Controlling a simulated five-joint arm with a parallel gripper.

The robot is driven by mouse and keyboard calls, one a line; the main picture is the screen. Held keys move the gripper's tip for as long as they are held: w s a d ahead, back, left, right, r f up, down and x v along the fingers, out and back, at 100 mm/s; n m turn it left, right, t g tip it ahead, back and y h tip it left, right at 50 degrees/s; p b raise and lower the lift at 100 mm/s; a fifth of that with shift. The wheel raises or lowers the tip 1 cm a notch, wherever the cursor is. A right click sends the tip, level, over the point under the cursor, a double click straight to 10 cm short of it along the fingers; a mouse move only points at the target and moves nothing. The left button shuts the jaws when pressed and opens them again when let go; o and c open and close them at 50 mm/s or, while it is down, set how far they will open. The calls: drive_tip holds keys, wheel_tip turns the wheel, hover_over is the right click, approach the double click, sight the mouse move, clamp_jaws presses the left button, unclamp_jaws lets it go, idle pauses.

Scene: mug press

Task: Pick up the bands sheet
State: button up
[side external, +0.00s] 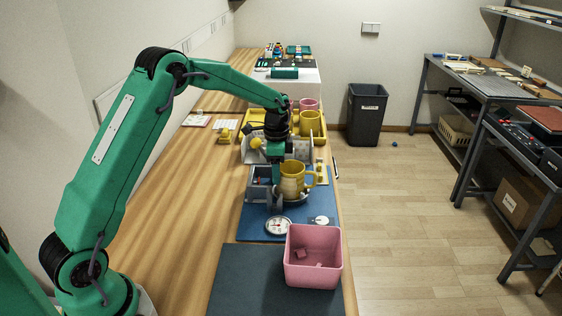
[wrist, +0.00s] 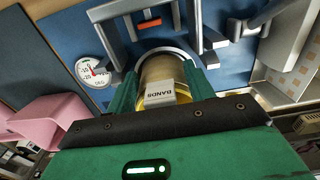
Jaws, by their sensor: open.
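The bands sheet (wrist: 161,95) shows in the wrist view as a small pale piece with the word BANDS upside down. It lies against the yellow mug (wrist: 160,70), between my fingers; I cannot tell whether it is on the mug or in front of it. My gripper (wrist: 160,88) is open, with one green finger on each side of the mug and sheet. In the side view my gripper (side external: 277,180) points down, just left of the yellow mug (side external: 292,178), which stands upright in the press area. The sheet cannot be made out in the side view.
A pink bin (side external: 313,272) with small pieces inside stands at the front right. A round dial (side external: 278,225) lies on the blue mat (side external: 255,229). The left of the wooden bench is mostly clear.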

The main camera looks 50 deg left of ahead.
idle(0.4)
clamp_jaws()
idle(1.3)
